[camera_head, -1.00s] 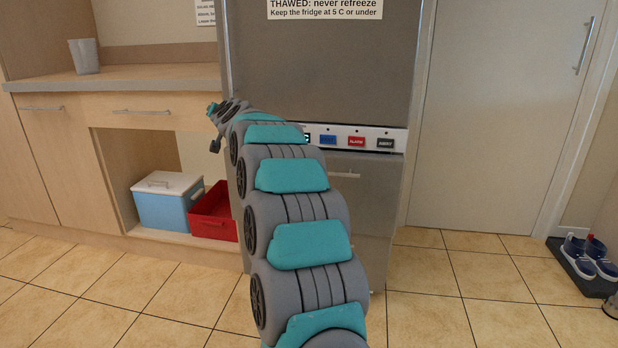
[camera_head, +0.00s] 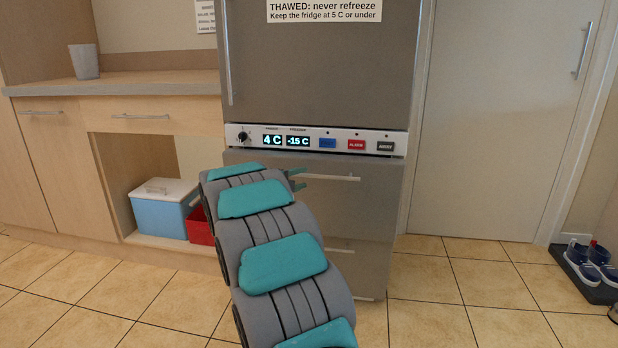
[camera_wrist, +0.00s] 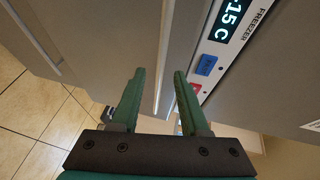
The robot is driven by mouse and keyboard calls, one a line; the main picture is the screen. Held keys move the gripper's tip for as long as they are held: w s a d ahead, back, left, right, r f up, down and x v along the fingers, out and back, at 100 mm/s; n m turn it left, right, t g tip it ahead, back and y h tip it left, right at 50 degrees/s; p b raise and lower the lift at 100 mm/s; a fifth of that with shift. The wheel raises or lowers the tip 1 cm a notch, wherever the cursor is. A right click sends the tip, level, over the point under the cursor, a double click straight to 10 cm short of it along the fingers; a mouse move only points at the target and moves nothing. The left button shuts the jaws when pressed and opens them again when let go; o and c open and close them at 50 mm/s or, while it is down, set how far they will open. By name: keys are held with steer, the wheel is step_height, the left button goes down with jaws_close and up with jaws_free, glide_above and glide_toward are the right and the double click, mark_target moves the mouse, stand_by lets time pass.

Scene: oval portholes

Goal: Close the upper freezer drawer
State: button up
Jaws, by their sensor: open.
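The upper freezer drawer (camera_head: 370,205) is the grey front just below the fridge's control panel. Its pale bar handle (camera_head: 335,178) runs across it near the top. I cannot tell how far the drawer stands out. My gripper (camera_head: 300,179) is in front of the drawer at the left part of the handle, partly hidden by my arm. In the wrist view, my green fingers (camera_wrist: 160,72) are open and apart, and the handle (camera_wrist: 164,55) runs between their tips in the picture. I cannot tell if they touch it. The drawer's left part is hidden behind my arm.
The control panel (camera_head: 312,141) shows 4 C and -15 C. A lower drawer (camera_head: 365,268) is beneath. A blue cooler box (camera_head: 162,212) and a red crate (camera_head: 200,228) stand in the counter's left recess. Shoes (camera_head: 590,262) lie at the far right.

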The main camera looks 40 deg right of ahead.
mark_target(308, 176)
steer(key=x, duration=0.5)
jaws_close()
stand_by(0.3)
stand_by(1.0)
